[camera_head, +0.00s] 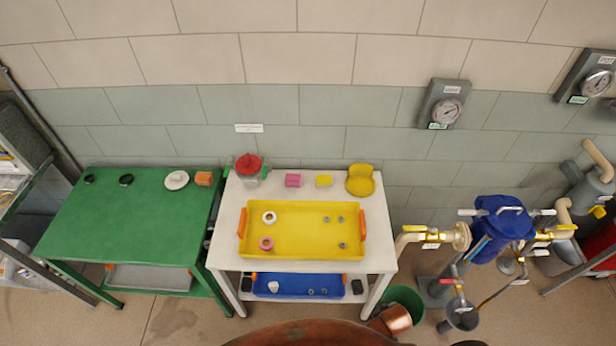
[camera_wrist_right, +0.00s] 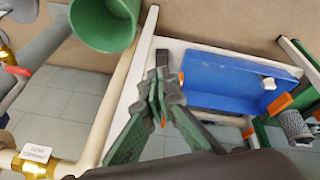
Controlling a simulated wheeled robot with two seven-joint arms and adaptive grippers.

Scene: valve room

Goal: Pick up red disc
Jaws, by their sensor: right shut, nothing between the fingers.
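In the head view a red round top (camera_head: 248,163) sits on a grey body with green sides at the back left of the white table. A small reddish-pink ring (camera_head: 266,243) lies in the yellow tray (camera_head: 300,252). I cannot tell for certain which of these is the red disc. My right gripper (camera_wrist_right: 163,88) shows in the right wrist view, shut and empty, near the blue tray (camera_wrist_right: 215,82) on the white table's lower shelf. No red disc shows in that view. My left gripper is in neither view.
The yellow tray also holds a white ring (camera_head: 269,217) and several nuts. Pink and yellow pieces and a yellow holder (camera_head: 360,180) stand behind it. A green table (camera_head: 110,222) is at left. A green bucket (camera_head: 404,300) and valve pipes (camera_head: 432,238) are at right.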

